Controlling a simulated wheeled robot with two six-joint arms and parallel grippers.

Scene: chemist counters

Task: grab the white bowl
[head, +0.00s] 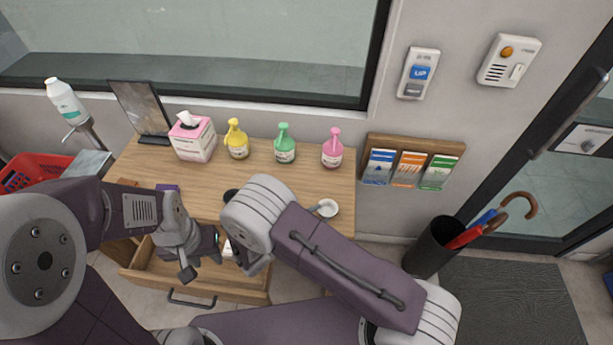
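A small round white object, which looks like the white bowl (328,208), sits near the front right of the wooden counter. My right arm covers the area just beside it. My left gripper (200,262) is over the open drawer, well to the left of the bowl. My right gripper (252,264) is also over the drawer, left of and below the bowl in the picture. Neither gripper touches the bowl. The fingers of both are small and partly hidden, so I cannot tell whether they are open or shut.
The wooden counter (308,195) holds a tissue box (194,142) and yellow (237,140), green (285,145) and pink (332,149) pump bottles at the back. The drawer (150,262) stands open in front. An umbrella stand (430,250) is at the right.

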